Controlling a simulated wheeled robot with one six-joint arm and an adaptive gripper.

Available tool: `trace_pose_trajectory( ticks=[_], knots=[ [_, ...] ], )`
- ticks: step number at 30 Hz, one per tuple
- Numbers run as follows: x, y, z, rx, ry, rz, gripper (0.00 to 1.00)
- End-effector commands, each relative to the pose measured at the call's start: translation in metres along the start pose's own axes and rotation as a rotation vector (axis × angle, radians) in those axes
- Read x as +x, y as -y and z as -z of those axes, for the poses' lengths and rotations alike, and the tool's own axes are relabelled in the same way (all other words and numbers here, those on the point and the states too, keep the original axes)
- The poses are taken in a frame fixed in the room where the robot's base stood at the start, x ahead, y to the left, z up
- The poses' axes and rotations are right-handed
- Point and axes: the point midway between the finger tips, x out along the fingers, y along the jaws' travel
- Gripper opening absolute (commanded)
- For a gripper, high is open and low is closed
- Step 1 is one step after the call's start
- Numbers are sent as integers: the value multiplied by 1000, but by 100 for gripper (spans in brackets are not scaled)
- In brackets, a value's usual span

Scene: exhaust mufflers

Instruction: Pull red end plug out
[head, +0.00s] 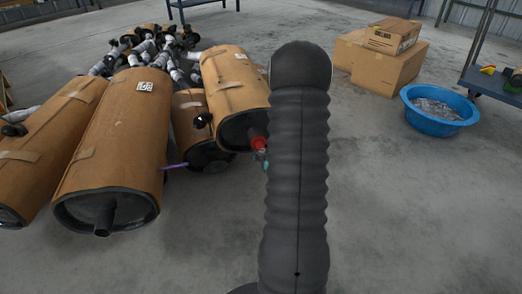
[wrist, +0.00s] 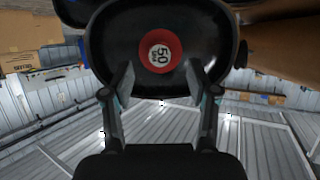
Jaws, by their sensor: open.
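The red end plug (wrist: 160,51) is a round red disc with a white label reading 50. It sits in the dark end face of a muffler (wrist: 118,35). In the head view the red plug (head: 258,143) shows at the end of a brown-wrapped muffler (head: 232,85), just left of my arm. My gripper (wrist: 160,82) is open in the wrist view, its two fingers apart below and to either side of the plug. The fingertips appear clear of the plug; how far they are from it in depth I cannot tell. My arm hides most of the gripper in the head view.
Other brown-wrapped mufflers (head: 115,140) lie on the floor to the left, with several pipes behind them. A blue tub (head: 438,123) and cardboard boxes (head: 375,62) stand at the right. The concrete floor in front is clear.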

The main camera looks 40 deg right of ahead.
Motion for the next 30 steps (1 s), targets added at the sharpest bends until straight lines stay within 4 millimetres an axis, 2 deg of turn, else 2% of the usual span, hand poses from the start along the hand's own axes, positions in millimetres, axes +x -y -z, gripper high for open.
trace_pose_trajectory(
  ticks=[3, 9, 15, 22, 23, 27, 30],
  knots=[
    [20, 0, -1, -1, 1, 1, 59],
    [42, 0, -1, -1, 1, 1, 59],
    [51, 0, 0, 0, 0, 0, 59],
    [51, 0, 0, 0, 1, 0, 59],
    [51, 0, 0, 0, 1, 0, 56],
    [51, 0, 0, -1, 1, 0, 21],
    [51, 0, 0, -1, 0, 0, 0]
  ],
)
